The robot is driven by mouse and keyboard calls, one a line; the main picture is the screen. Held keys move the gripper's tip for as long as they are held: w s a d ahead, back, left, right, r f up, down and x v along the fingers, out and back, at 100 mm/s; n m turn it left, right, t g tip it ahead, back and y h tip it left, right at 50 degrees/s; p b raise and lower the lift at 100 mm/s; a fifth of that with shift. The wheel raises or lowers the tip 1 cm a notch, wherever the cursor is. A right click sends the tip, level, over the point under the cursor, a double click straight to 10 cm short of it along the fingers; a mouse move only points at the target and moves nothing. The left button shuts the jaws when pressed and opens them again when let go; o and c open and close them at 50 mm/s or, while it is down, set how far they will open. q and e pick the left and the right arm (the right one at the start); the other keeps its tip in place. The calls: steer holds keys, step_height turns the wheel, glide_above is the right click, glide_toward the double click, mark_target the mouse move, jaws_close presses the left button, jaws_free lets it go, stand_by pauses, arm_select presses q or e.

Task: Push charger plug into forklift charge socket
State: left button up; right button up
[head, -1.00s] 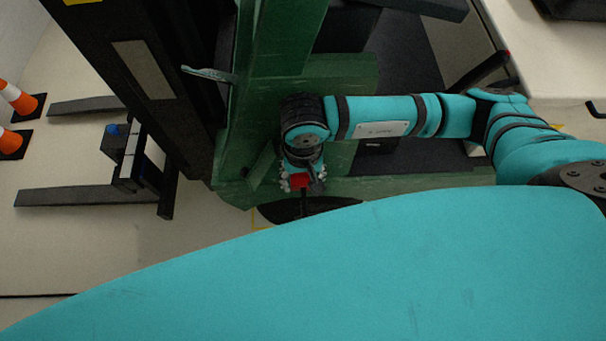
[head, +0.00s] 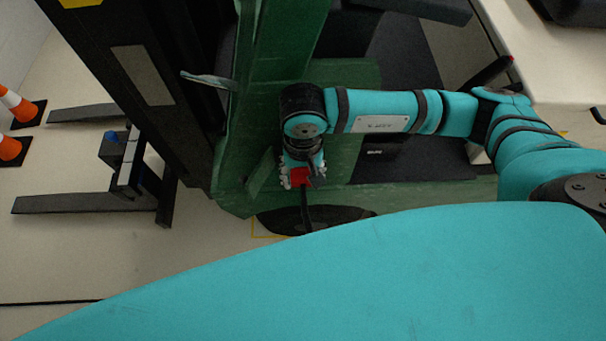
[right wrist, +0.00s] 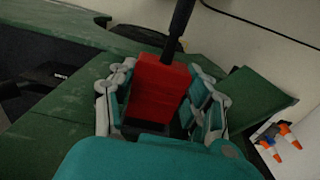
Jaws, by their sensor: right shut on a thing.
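The charger plug is a red block (head: 301,177) with a black cable running down from it in the head view. My right gripper (head: 302,172) is shut on it beside the green forklift (head: 262,110). In the right wrist view the red plug (right wrist: 158,88) sits between the two fingers of my right gripper (right wrist: 163,95), its black cable leading away at the top. The charge socket cannot be made out in either view. My left gripper is not in view.
The forklift's dark mast (head: 140,80) and forks (head: 90,203) stand at the left. Orange cones (head: 12,148) are on the floor at the far left. A green flap (right wrist: 250,100) stands beside the gripper in the wrist view. A pale surface (head: 550,60) is at the upper right.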

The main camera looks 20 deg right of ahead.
steer(key=shift+w+d+b, duration=0.2)
steer(key=shift+w+b, duration=0.2)
steer(key=shift+w, duration=0.35)
steer(key=o, duration=1.5)
steer(key=shift+r, duration=0.1)
step_height(320, 180, up, 12)
steer(key=shift+f, duration=0.1)
steer(key=shift+s, duration=0.1)
